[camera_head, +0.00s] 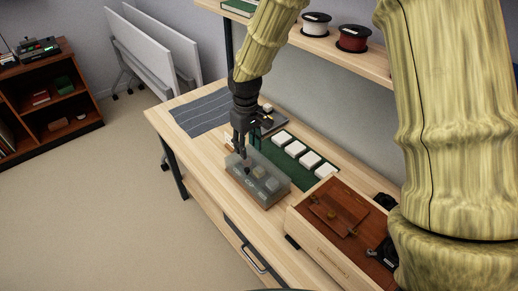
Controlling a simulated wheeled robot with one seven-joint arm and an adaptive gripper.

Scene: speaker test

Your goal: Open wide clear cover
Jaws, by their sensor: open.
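The wide clear cover (271,178) is a see-through, greyish box lid over a low base on the wooden bench. It looks closed, with light blocks and a dark knob showing through it. My gripper (241,152) points down at the cover's far left end, its dark fingers apart. The fingertips are close to the cover's edge; I cannot tell whether they touch it. Nothing shows between the fingers.
A green mat with several white blocks (310,159) lies behind the cover. A wooden box (335,232) with a reddish-brown top stands to the right. A grey striped cloth (203,112) lies at the far left of the bench (187,145). A shelf with spools (353,38) hangs above.

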